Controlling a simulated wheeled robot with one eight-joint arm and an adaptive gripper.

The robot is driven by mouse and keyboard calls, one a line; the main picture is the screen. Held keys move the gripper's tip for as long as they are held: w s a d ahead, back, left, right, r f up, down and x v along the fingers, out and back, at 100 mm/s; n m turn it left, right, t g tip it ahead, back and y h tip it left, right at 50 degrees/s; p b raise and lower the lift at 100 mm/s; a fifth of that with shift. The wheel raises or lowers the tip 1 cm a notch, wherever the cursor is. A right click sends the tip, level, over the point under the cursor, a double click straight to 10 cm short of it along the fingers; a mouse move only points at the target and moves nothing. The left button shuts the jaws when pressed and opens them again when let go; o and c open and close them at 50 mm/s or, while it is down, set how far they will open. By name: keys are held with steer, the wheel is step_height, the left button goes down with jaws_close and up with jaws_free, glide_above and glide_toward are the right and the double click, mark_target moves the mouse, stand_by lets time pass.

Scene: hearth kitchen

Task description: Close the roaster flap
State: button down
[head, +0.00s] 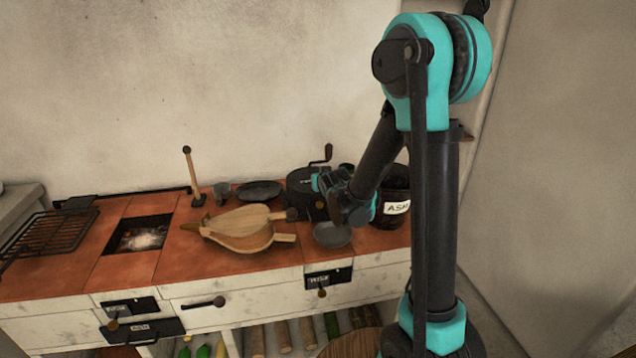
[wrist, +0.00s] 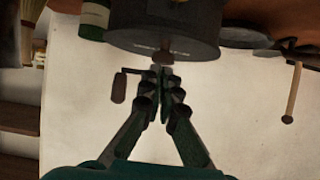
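The roaster (head: 299,184) is a dark drum-like body with a crank handle on top, standing at the back right of the counter. In the wrist view the roaster (wrist: 165,28) fills the top, with faint lettering and a small brass-coloured knob (wrist: 162,58) at its edge. The crank handle (wrist: 119,90) hangs at the left there. My gripper (wrist: 161,72) has its fingertips drawn together, empty, right by the knob; I cannot tell whether they touch it. In the head view my gripper (head: 326,186) partly covers the roaster's right side. I cannot make out how far the flap stands open.
A bucket labelled ash (head: 396,208) stands close to the right of my gripper. A dark bowl (head: 332,235) sits in front. Wooden bellows (head: 245,232) lie to the left, with a dark plate (head: 259,190) behind. A fire opening (head: 140,235) and grate (head: 48,235) are farther left.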

steer(key=s+d+f+g, duration=0.2)
steer(key=s+d, duration=0.3)
steer(key=s, duration=0.6)
steer(key=s+d+f+m+g+h, duration=0.1)
steer(key=s+d+f+g, duration=0.2)
steer(key=s, duration=0.9)
steer(key=s+d+f+g+h, duration=0.1)
steer(key=s+d+f+g, duration=0.1)
steer(key=s+d, duration=0.7)
steer(key=s+g, duration=0.1)
steer(key=s, duration=0.2)
steer(key=shift+d+f+m, duration=0.15)
steer(key=shift+f+m, duration=0.05)
steer(key=shift+m, duration=0.2)
